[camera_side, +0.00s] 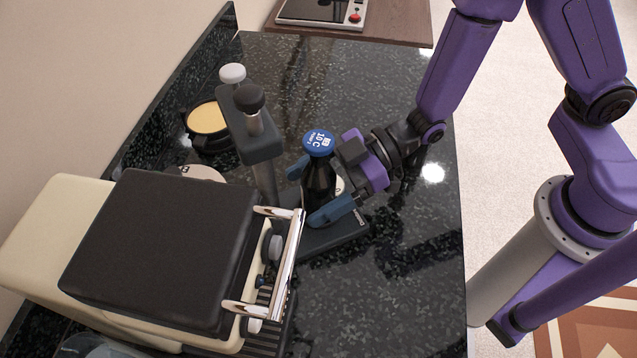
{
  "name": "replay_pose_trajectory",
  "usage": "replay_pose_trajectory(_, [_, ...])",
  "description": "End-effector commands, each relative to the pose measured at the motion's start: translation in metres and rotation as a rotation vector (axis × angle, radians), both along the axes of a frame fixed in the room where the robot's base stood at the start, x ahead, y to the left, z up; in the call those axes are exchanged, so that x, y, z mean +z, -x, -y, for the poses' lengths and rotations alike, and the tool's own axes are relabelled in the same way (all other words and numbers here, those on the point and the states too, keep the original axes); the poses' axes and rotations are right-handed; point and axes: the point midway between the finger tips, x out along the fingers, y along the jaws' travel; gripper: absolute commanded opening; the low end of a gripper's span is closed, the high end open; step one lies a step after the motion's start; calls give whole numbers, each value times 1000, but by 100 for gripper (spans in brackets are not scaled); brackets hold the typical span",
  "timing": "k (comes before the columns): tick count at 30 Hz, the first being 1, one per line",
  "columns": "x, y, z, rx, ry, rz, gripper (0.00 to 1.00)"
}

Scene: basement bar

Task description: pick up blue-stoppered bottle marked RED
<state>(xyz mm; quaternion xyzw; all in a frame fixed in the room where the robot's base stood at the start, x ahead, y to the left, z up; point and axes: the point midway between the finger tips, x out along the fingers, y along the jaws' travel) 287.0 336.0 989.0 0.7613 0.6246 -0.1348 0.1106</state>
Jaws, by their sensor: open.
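My gripper (305,194), with blue-grey fingers, reaches in from the right. It is open, with one finger on the far side of the bottle and one on the near side, below the stopper. I cannot tell whether either finger touches the glass.
A grey stand with a post (262,150) and black and white knobs is close left of the bottle. A cream machine with a black lid (160,245) and chrome handle fills the lower left. A round dish with yellow contents (207,118) sits behind. The counter's right side (410,270) is clear.

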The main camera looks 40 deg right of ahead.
Motion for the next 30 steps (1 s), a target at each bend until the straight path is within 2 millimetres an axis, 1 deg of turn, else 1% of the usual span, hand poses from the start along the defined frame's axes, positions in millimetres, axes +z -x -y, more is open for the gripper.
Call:
replay_pose_trajectory(1, [-2, 0, -5, 1, -1, 0, 87])
replay_pose_trajectory(3, [-3, -1, -8, 1, -1, 0, 87])
replay_pose_trajectory(10, [-3, -1, -10, 0, 0, 0, 87])
replay_pose_trajectory(11, [-3, -2, -10, 0, 0, 0, 83])
replay_pose_trajectory(12, [-3, -2, -9, 0, 0, 0, 70])
replay_pose_trajectory(14, [-3, -2, -9, 0, 0, 0, 51])
replay_pose_trajectory(15, [-3, -2, -9, 0, 0, 0, 38])
replay_pose_trajectory(18, [-2, -2, -10, 0, -4, 1, 9])
replay_pose_trajectory(25, [-2, -2, -10, 0, -4, 1, 9])
replay_pose_trajectory(30, [3, -2, -10, 0, -4, 2, 9])
